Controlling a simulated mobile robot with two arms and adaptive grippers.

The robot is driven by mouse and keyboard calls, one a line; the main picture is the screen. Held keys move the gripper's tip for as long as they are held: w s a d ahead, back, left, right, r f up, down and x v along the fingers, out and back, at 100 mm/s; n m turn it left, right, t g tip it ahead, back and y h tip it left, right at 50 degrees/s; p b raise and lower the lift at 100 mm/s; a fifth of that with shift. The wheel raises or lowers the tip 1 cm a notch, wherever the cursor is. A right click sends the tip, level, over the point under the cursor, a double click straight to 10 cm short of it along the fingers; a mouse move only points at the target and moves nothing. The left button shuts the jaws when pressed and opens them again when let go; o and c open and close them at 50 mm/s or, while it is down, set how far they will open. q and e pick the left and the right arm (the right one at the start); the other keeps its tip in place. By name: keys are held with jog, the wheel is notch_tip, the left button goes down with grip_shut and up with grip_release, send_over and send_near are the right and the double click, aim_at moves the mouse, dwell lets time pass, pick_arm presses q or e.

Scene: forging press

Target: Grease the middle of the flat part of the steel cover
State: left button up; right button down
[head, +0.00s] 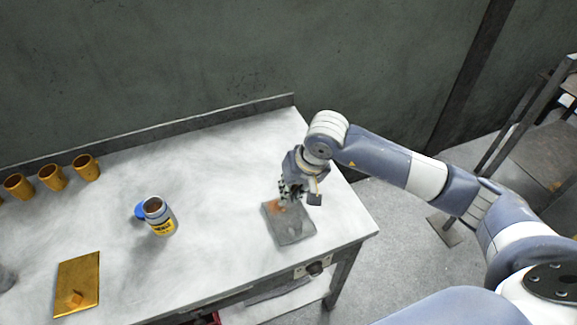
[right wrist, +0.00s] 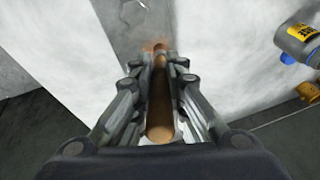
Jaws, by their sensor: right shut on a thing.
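The steel cover (head: 292,230) is a flat grey plate on the right part of the table, with an orange-brown patch near its far left edge. My right gripper (head: 292,190) is over the cover's far edge. In the right wrist view my right gripper (right wrist: 160,95) is shut on a brown, stick-like tool (right wrist: 160,118). The tool's far end points at the cover (right wrist: 128,22), near an orange spot. I cannot tell whether it touches. An open jar (head: 160,218) with a yellow label and brown contents stands left of the cover. My left gripper is out of view.
A blue lid (head: 140,211) is beside the jar. A brass-coloured plate with a small knob (head: 77,285) lies at the front left. Several brass cups (head: 52,177) stand along the back left. The table (head: 220,180) is clear between jar and cover.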

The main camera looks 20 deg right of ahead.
jog(key=shift+s+r+p, duration=0.35)
jog(key=shift+s+p, duration=0.3)
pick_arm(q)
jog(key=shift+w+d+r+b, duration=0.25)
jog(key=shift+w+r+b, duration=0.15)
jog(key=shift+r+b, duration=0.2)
pick_arm(e)
jog(key=shift+f, duration=1.4)
pick_arm(q)
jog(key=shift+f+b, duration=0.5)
jog(key=shift+b, duration=0.05)
pick_arm(e)
jog(key=shift+f, duration=0.4)
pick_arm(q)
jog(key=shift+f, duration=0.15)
pick_arm(e)
jog(key=shift+s, duration=0.2)
pick_arm(q)
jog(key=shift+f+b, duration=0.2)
jog(key=shift+b, duration=0.15)
pick_arm(e)
jog(key=shift+s, duration=0.25)
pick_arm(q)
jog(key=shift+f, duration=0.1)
pick_arm(e)
jog(key=shift+w, duration=0.1)
